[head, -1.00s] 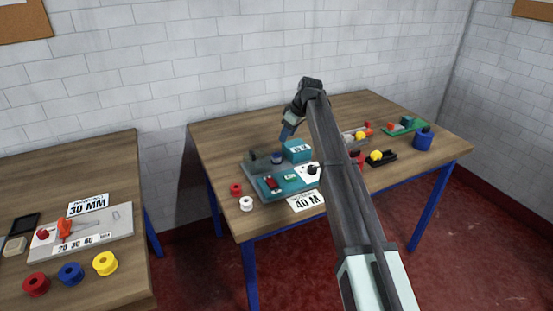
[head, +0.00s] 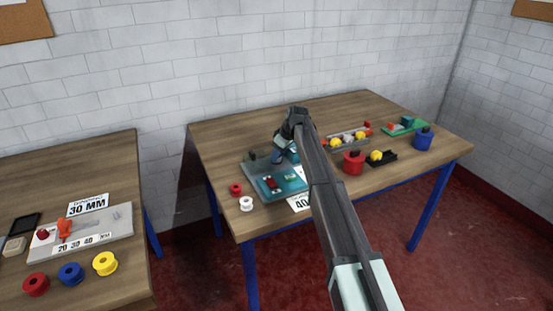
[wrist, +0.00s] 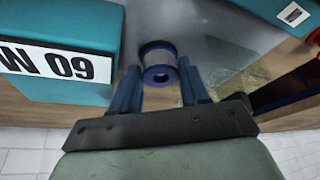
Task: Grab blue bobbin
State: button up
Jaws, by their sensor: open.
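In the wrist view a bobbin with blue flanges and a pale grey middle (wrist: 158,54) stands on a grey surface. My gripper (wrist: 159,75) is open, with one blue finger on each side of the bobbin's near end. I see no clear contact, and how deep the bobbin sits between the fingers is hard to tell. In the head view my gripper (head: 284,156) is low over the sewing machine (head: 262,170) on the right table, and my arm hides much of that spot. Another blue bobbin (head: 70,273) lies on the left table.
On the left table are a red bobbin (head: 36,284) and a yellow bobbin (head: 105,263). A red canister (head: 353,163) and a blue canister (head: 423,140) stand on the right table.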

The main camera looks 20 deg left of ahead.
jog(key=shift+f, duration=0.2)
jog(key=c, duration=0.7)
